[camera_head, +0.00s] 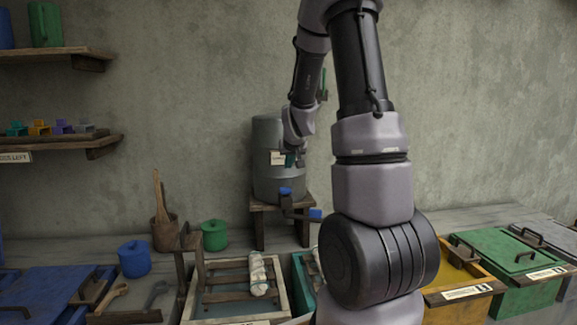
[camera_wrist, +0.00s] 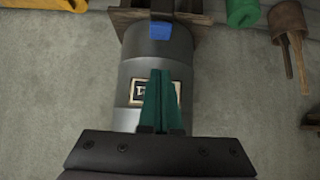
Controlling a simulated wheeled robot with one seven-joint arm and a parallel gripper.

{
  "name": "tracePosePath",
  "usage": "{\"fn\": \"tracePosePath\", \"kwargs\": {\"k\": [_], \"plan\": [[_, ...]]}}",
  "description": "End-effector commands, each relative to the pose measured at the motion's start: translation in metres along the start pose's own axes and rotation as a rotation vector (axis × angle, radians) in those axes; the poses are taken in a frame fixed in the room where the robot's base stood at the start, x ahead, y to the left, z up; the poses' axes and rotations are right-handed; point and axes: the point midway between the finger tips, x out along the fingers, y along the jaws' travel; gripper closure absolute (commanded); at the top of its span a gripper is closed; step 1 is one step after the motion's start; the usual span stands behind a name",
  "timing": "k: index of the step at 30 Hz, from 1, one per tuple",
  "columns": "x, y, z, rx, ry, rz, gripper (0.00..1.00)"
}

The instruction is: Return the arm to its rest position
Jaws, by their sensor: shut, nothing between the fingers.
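My gripper (camera_head: 291,160) is raised in front of the grey metal tank (camera_head: 268,180), near its label. In the wrist view my gripper (camera_wrist: 161,76) has its teal fingers together with nothing between them. They cover part of the tank's label; whether they touch the tank cannot be told. My arm stands bent upward in the middle of the head view and hides part of the bench and wall behind it.
The tank stands on a wooden stand (camera_head: 259,231) and has a blue tap (camera_head: 286,191). A green pot (camera_head: 214,235), blue pot (camera_head: 134,259) and wooden frame (camera_head: 190,295) are on the bench. Lidded green (camera_head: 505,255) and yellow boxes (camera_head: 455,276) are right; shelves (camera_head: 60,142) are left.

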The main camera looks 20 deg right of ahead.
Motion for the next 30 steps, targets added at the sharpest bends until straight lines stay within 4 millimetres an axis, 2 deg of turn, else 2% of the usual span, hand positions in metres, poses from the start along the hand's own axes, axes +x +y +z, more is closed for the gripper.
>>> {"fn": "tracePosePath", "kwargs": {"k": [8,11,13,17,20,26,30], "plan": [[0.000,0.000,-0.001,0.000,0.001,0.000,1.00],[-0.010,-0.004,-0.003,0.008,0.000,-0.010,1.00],[-0.027,-0.010,-0.005,0.023,-0.005,-0.028,1.00],[-0.081,-0.028,-0.005,0.066,-0.034,-0.083,1.00],[-0.131,-0.042,0.003,0.102,-0.066,-0.131,1.00],[-0.225,-0.064,0.035,0.153,-0.138,-0.215,1.00],[-0.283,-0.072,0.068,0.180,-0.190,-0.260,1.00]]}}
